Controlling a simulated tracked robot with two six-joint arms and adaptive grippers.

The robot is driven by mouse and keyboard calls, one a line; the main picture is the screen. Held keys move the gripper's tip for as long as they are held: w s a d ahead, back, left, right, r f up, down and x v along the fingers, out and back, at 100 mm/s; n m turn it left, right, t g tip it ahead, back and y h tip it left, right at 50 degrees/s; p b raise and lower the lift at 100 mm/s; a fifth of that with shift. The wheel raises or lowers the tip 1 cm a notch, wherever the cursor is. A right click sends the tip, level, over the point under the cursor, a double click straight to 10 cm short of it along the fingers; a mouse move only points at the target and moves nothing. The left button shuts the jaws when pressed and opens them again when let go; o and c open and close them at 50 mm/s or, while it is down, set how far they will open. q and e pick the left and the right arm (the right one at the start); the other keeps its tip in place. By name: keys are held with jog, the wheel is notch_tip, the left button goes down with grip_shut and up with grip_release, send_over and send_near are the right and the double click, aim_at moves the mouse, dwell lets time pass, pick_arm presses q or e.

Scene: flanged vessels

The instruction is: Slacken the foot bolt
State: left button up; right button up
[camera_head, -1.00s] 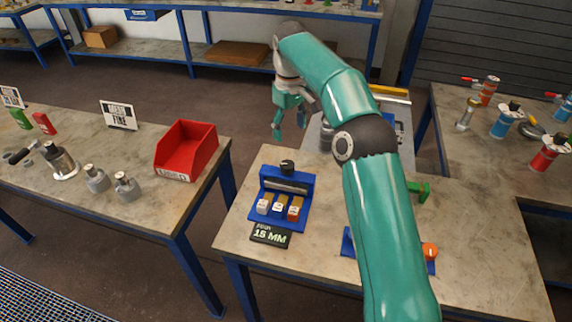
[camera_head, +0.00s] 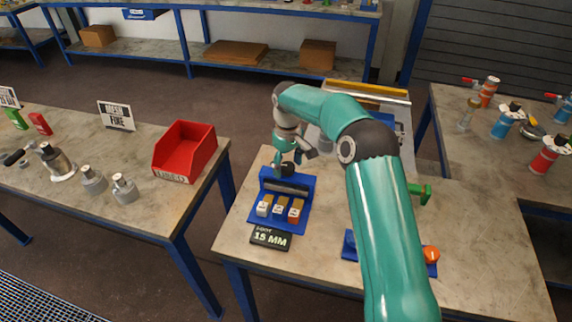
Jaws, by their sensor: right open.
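My right gripper (camera_head: 291,158) is over the back of a blue rack (camera_head: 310,184) on the middle table. It is open, and its fingers are partly hidden by its own wrist. A black knob (camera_head: 285,169) at the rack's back is just below the fingers; I cannot tell whether they touch it. A black "15 MM" sign (camera_head: 270,238) lies in front. I cannot make out a foot bolt. My left gripper is out of view.
An orange knob (camera_head: 431,254) on a blue base and a green part (camera_head: 420,191) are near my arm. A red bin (camera_head: 185,150) and grey metal parts stand on the left table. Several flanged vessels, one red (camera_head: 548,155), stand at the right.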

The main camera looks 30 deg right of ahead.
jog(key=c, duration=1.1)
jog(key=shift+a, duration=0.15)
jog(key=shift+c, duration=0.2)
jog(key=shift+n, duration=0.4)
jog(key=n+p, duration=0.1)
jog(key=n, duration=0.1)
jog(key=shift+r+n, duration=0.1)
jog(key=shift+n, duration=0.2)
jog(key=n, duration=0.4)
jog(key=shift+n+p, duration=0.3)
jog(key=n, duration=0.3)
jog(key=shift+n, duration=0.3)
jog(key=n+p, duration=0.1)
jog(key=n, duration=0.3)
